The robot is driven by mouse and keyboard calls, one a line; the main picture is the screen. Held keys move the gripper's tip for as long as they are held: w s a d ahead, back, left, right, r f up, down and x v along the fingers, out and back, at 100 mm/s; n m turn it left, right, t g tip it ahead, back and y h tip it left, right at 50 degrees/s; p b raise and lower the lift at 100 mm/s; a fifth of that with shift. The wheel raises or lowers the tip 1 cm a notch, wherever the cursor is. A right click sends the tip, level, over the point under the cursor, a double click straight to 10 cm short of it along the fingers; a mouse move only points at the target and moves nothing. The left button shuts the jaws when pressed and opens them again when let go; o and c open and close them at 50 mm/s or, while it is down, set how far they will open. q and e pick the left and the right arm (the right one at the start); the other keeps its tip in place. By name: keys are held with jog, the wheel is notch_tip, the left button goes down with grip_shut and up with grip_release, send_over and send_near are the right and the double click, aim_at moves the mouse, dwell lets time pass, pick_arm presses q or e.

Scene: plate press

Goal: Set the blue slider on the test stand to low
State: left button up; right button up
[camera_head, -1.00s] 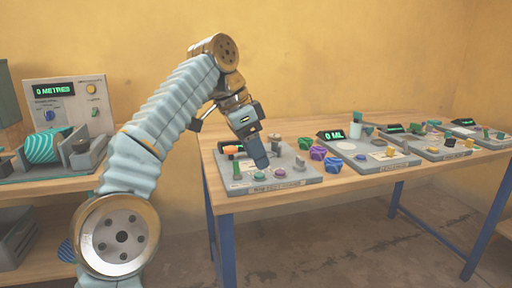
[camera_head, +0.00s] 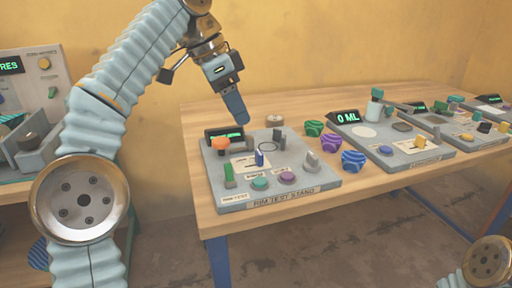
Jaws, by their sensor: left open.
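The grey rim test stand (camera_head: 213,180) lies on the near left part of the wooden table. Its small upright blue slider (camera_head: 259,157) stands on a white label plate near the stand's middle. Fine markings by it are too small to read. My left gripper (camera_head: 238,112) hangs above the rear edge of the stand, behind and left of the slider, and touches nothing. It is open and empty, though its fingers overlap in this view. My right gripper is out of view.
The stand also carries an orange knob (camera_head: 221,143), a green slider (camera_head: 229,176), a teal button (camera_head: 260,183), a purple button (camera_head: 287,178) and a grey lever (camera_head: 311,160). Green, purple and blue knobs lie to its right, before another panel (camera_head: 399,150).

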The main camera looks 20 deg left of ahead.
aim_at(258, 152)
pick_arm(q)
jog(key=b+x, duration=0.1)
jog(key=x, duration=1)
jog(key=shift+f, duration=0.4)
grip_shut()
